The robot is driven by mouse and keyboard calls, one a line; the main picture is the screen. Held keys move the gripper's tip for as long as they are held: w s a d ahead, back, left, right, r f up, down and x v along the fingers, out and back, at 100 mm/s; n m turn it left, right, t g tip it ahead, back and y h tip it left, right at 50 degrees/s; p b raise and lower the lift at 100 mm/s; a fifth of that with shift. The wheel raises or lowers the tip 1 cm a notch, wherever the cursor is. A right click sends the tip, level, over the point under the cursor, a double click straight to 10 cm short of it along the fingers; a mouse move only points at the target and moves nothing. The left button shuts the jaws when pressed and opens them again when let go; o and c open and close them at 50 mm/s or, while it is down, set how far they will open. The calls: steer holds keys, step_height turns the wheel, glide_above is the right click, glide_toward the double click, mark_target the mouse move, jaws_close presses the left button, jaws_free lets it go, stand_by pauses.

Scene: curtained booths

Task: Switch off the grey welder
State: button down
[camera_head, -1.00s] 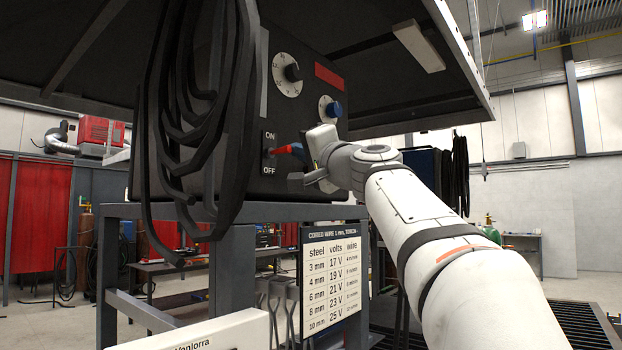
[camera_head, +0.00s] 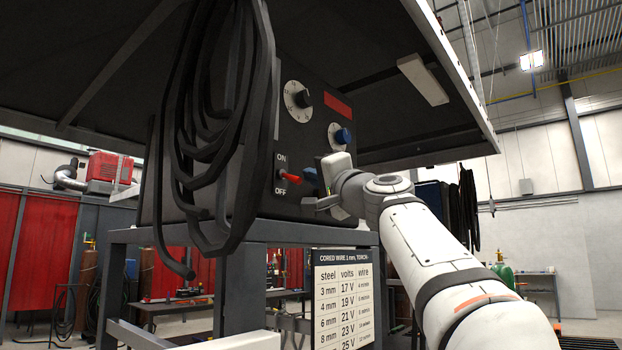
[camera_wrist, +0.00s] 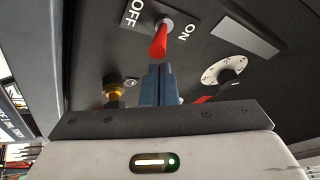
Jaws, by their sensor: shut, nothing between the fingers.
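The welder (camera_head: 262,215) is a dark grey box on a steel stand, with a control panel on its front. Its red switch lever (camera_head: 289,177) sits between the printed ON above and OFF below, its tip sloping down toward OFF. In the wrist view the lever (camera_wrist: 159,40) leans slightly to the OFF side. My gripper (camera_head: 309,177) is shut and empty, its blue fingers just right of the lever tip. In the wrist view the fingers (camera_wrist: 158,72) are close below the lever tip; I cannot tell whether they touch.
Black cables (camera_head: 205,150) hang at the welder's left. A settings chart (camera_head: 342,300) hangs below. A brass fitting (camera_wrist: 114,92) is left of the fingers. A dark canopy (camera_head: 350,55) overhangs.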

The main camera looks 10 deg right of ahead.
steer(key=s+d+f+b, duration=0.3)
steer(key=s+d+b, duration=0.1)
steer(key=s+d, duration=0.1)
steer(key=shift+v, duration=1.05)
steer(key=a+f+n+g+h+p, duration=0.3)
steer(key=f+g+p, duration=0.65)
steer(key=f, duration=1.35)
steer(key=s+d+f+n+g+h+p, duration=0.1)
steer(key=s+f+n+g+h+p, duration=0.1)
steer(key=s+f, duration=0.8)
steer(key=s+d+f+n+g+h+p, duration=0.1)
steer(key=s+f+g+h+p, duration=0.3)
steer(key=s+f, duration=0.6)
step_height(320, 180, down, 5)
steer(key=n+g+p, duration=0.1)
steer(key=g+p, duration=0.1)
steer(key=shift+s+r+h+p, duration=0.15)
steer(key=shift+s+h+p, duration=0.15)
